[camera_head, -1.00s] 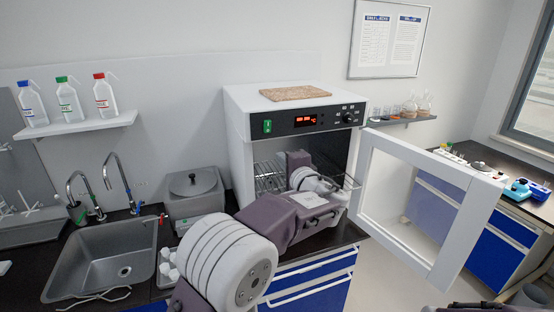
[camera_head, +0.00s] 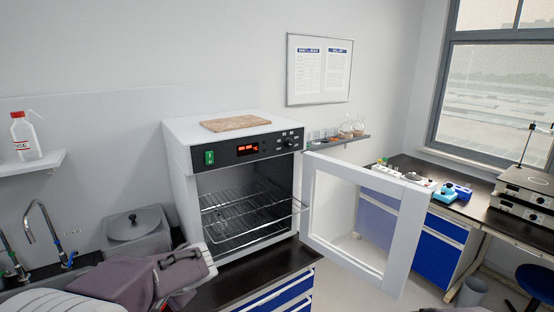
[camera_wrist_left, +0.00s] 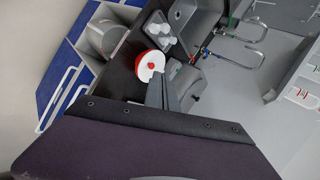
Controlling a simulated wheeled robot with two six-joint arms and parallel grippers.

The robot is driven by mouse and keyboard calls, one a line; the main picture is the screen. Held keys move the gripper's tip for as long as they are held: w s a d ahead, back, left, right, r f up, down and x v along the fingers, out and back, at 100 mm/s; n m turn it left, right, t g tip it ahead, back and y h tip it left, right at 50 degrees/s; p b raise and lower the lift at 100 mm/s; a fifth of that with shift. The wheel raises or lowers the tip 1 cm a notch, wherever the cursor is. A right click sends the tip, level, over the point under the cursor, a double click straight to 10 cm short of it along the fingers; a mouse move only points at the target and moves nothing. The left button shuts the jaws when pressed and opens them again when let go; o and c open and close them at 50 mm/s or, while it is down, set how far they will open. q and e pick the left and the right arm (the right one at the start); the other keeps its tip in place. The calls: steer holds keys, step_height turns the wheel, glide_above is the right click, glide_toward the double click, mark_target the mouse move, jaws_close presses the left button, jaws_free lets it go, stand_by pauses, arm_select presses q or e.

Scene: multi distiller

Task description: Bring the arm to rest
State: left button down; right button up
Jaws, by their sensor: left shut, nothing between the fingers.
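My left arm (camera_head: 140,280) comes in from the lower left of the head view, in front of the oven's left side and clear of its chamber. My left gripper shows in the left wrist view (camera_wrist_left: 163,95) as dark fingers, shut and empty, above the dark counter. The oven (camera_head: 182,150) stands on the counter with its white-framed door (camera_head: 309,200) swung wide open to the right. Its wire racks (camera_head: 250,215) hold nothing that I can see, and one sticks out at the front. My right gripper is out of view.
A sink with taps (camera_head: 45,225) and a grey lidded bath (camera_head: 135,232) lie left of the oven. In the wrist view a red-and-white round thing (camera_wrist_left: 150,65) is close to the fingers. A side bench with devices (camera_head: 450,190) stands at the right.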

arm_select(q)
steer(key=s+d+f+n+g+h, duration=0.3)
steer(key=s+d+f+n+h, duration=0.2)
steer(key=s+d+f, duration=0.7)
steer(key=s+f+h, duration=0.1)
steer(key=s+h, duration=0.1)
steer(key=shift+s+d+f+h, duration=0.25)
steer(key=shift+d+f+h, duration=0.05)
steer(key=shift+d+h, duration=0.1)
stand_by(0.6)
